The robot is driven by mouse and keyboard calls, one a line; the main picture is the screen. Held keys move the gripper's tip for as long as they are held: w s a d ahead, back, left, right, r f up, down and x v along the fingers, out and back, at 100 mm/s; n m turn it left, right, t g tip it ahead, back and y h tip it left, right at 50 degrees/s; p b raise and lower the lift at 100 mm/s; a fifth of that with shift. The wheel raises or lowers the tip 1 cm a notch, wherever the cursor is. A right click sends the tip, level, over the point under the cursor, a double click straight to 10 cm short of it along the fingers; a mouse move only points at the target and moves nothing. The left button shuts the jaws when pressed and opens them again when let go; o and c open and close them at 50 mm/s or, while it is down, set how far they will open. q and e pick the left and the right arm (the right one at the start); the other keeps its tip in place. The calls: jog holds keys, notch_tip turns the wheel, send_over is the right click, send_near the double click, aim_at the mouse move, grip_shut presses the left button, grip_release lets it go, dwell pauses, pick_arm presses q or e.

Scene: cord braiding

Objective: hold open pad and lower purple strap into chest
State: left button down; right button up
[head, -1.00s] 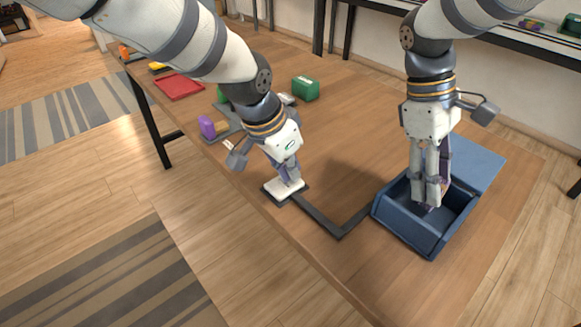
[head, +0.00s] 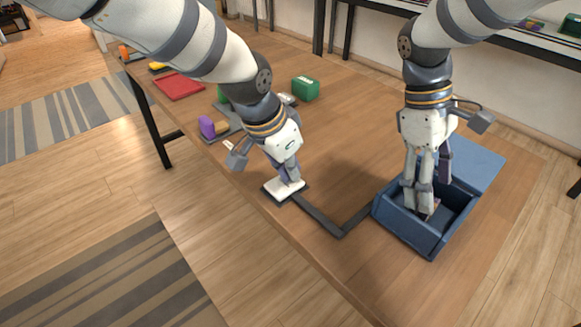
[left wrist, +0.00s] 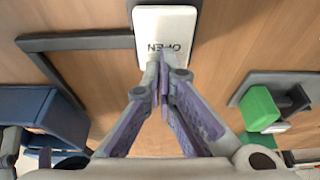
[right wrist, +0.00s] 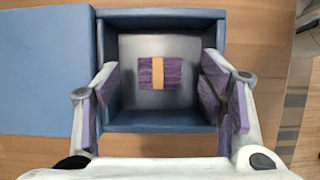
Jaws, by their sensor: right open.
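The white pad marked OPEN (head: 271,188) sits on a dark base near the table's front edge; it also shows in the left wrist view (left wrist: 165,28). My left gripper (head: 289,181) is shut, its tips together on or just above the pad. The blue chest (head: 404,229) is open at the right. The purple strap bundle with a tan band (right wrist: 171,72) lies flat on the chest floor in the right wrist view. My right gripper (head: 425,207) is open, its fingers inside the chest to either side of the bundle and apart from it.
The chest lid (head: 477,163) lies back behind the chest. A dark strip (head: 322,219) on the table joins pad and chest. A green box (head: 305,89), a red tray (head: 179,87) and a purple item (head: 207,127) stand further left and back. The table's middle is clear.

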aim_at(291, 181)
pick_arm(q)
jog(key=shift+s+f, duration=0.1)
notch_tip(291, 181, up, 6)
jog(key=shift+r+p, duration=0.15)
jog(key=shift+p, duration=0.25)
jog(key=shift+r, duration=0.35)
pick_arm(e)
notch_tip(291, 181, up, 12)
jog(key=shift+s, duration=0.15)
jog(key=shift+r, duration=0.1)
